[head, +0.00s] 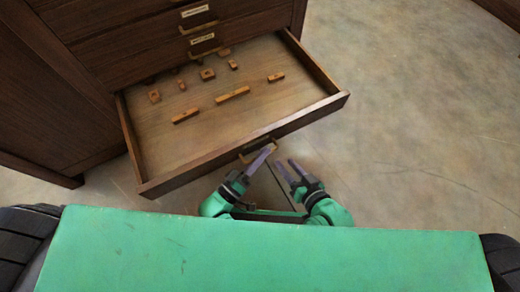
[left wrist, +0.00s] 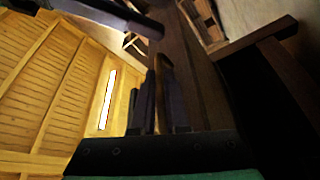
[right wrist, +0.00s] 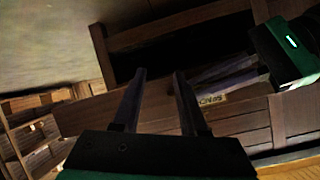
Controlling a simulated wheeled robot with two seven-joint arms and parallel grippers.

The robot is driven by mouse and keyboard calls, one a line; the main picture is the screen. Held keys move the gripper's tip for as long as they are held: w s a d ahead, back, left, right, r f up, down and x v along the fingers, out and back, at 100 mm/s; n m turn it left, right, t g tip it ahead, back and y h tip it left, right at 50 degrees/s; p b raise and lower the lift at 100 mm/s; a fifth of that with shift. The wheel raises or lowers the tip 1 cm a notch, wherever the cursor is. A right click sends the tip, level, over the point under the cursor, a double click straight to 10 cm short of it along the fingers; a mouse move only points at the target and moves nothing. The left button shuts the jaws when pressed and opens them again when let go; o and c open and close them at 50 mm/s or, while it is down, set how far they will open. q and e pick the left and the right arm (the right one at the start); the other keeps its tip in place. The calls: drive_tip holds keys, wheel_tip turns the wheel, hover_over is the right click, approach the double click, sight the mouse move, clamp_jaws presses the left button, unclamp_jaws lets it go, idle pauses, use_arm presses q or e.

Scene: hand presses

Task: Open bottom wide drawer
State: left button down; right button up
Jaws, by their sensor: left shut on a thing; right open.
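The bottom wide drawer (head: 236,106) of the dark wooden cabinet stands pulled well out in the head view. Its front panel (head: 320,111) faces my body, with a small handle (head: 258,146) at its middle. My left gripper (head: 262,155) is at this handle and shut on it; the fingers partly hide it. My right gripper (head: 288,168) is open and empty, just right of the left one and in front of the drawer. Its parted fingers show in the right wrist view (right wrist: 158,95).
Several small wooden pieces (head: 232,95) lie inside the drawer. Closed drawers with labels and handles (head: 198,27) sit above it. A dark cabinet side (head: 45,100) stands at the left. The floor (head: 420,110) to the right is clear.

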use_arm(q)
drive_tip(key=c, duration=0.9)
unclamp_jaws()
drive_tip(key=p+v, duration=0.1)
drive_tip(key=v, duration=1.1)
